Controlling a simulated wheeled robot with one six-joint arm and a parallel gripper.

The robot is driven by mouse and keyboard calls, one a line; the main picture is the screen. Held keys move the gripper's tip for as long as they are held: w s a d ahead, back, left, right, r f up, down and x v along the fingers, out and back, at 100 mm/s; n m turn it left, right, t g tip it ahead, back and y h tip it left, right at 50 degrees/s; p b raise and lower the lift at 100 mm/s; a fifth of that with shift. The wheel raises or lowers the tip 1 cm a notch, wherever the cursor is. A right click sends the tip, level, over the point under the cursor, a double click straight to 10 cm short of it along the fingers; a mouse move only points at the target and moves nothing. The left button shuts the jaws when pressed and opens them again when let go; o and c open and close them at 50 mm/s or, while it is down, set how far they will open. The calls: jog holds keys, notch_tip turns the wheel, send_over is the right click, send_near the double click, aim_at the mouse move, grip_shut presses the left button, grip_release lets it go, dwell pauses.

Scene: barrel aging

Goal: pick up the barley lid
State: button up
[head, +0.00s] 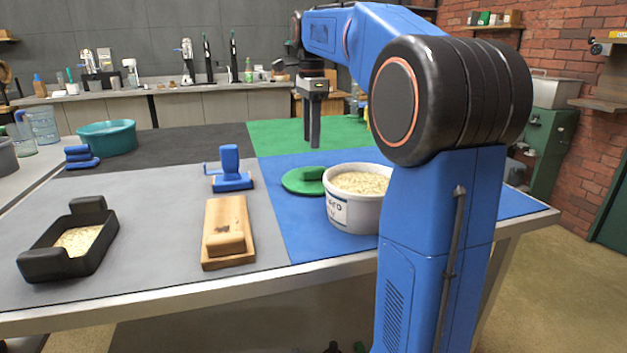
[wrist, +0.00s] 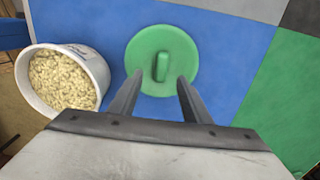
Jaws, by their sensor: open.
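The barley lid is a round green disc (head: 304,186) with a raised bar handle, lying flat on the blue mat beside the barley tub. It also shows in the wrist view (wrist: 178,50), with its handle standing near the middle. The white tub (head: 357,215) is full of pale grain and uncovered; it is at the left in the wrist view (wrist: 90,64). My gripper (head: 313,145) points down above the table, with its fingers apart and empty. In the wrist view the fingertips (wrist: 160,80) appear on both sides of the handle's lower end, but the gap in height is unclear.
A wooden board with a block (head: 228,230), a blue-handled tool (head: 231,170) and a black grain tray (head: 70,245) are on the grey mat. A teal basin (head: 107,138) stands at the back left. The green mat (head: 270,137) is mostly clear.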

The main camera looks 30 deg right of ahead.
aim_at(313, 167)
notch_tip(313, 167, down, 4)
jog(key=shift+r, duration=0.15)
jog(key=shift+w+d+f, duration=0.1)
jog(key=shift+d+f, duration=0.1)
jog(key=shift+f, duration=1.1)
jog(key=shift+w+d+f, duration=0.1)
jog(key=shift+d+f, duration=0.05)
jog(key=shift+f, duration=1.15)
grip_shut()
